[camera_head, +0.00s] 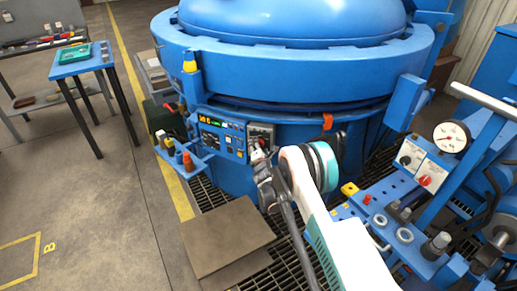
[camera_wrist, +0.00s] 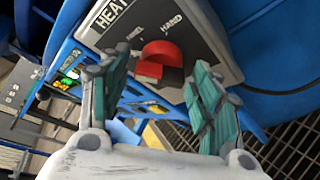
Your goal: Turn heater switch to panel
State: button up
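The heater switch is a red knob (camera_wrist: 165,55) on a grey plate (camera_wrist: 205,32) in the wrist view. The plate carries cut-off "HEAT" lettering and smaller labels that seem to read "PANEL" and "HAND". I cannot tell which label the knob points at. My gripper (camera_wrist: 158,72) is open, its green-padded fingers on either side of the knob. I see no clear contact between fingers and knob. In the head view the switch plate (camera_head: 261,132) is at the right end of the control panel (camera_head: 222,135), and my gripper (camera_head: 262,166) is right in front of it, partly hiding the knob.
The large blue furnace (camera_head: 280,75) fills the back. A small blue shelf with bottles (camera_head: 180,158) juts out left of the panel. A blue bench (camera_head: 350,210) with a gauge stand (camera_head: 425,160) is at right. Dark grating and a flat plate (camera_head: 225,235) lie below.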

dwell(0.3)
jog(key=v, duration=1.2)
